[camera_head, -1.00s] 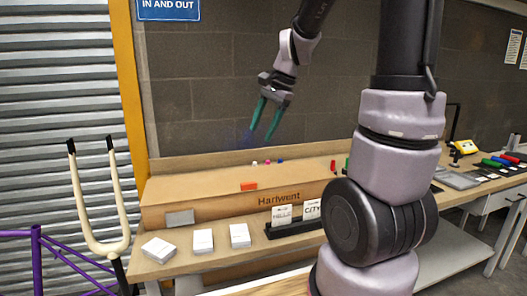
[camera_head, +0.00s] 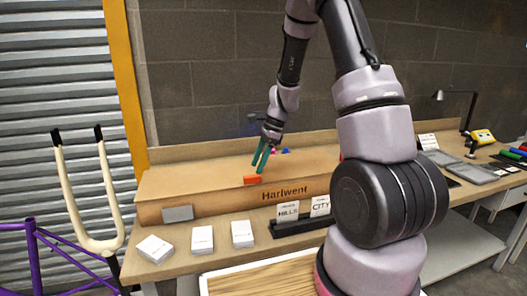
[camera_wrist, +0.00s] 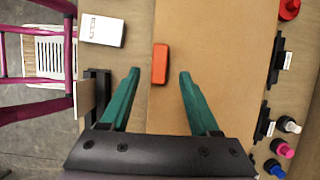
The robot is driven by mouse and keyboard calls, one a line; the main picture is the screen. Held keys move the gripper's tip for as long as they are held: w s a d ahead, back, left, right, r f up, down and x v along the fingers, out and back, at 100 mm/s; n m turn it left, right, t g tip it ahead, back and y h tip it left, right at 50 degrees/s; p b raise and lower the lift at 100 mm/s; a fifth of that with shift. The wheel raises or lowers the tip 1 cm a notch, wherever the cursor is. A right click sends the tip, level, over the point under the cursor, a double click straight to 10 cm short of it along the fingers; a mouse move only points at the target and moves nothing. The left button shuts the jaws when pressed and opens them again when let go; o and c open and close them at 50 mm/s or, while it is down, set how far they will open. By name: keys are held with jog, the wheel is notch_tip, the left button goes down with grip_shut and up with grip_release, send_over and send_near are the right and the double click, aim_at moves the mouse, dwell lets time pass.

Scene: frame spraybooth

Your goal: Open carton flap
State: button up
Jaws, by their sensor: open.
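A long brown carton (camera_head: 225,190) marked "Harlwent" lies on the bench; its top also shows in the wrist view (camera_wrist: 215,50). A small orange block (camera_head: 252,180) is at the carton's front top edge. In the wrist view the orange block (camera_wrist: 160,63) lies between the lines of my fingers, lengthwise with them. My gripper (camera_head: 260,158) is open, its teal fingers pointing down close above the block. In the wrist view the fingertips (camera_wrist: 160,74) are spread on either side of it. I cannot tell whether they touch anything. No flap stands raised.
Several white boxes (camera_head: 202,240) lie on the bench in front. A black holder with cards (camera_head: 288,212) stands right of them. A cream fork-shaped stand (camera_head: 100,243) and a purple frame (camera_head: 35,245) are at left. Small coloured items (camera_wrist: 285,149) lie beyond the carton.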

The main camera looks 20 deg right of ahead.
aim_at(253, 176)
jog(key=shift+x, duration=2.25)
grip_shut()
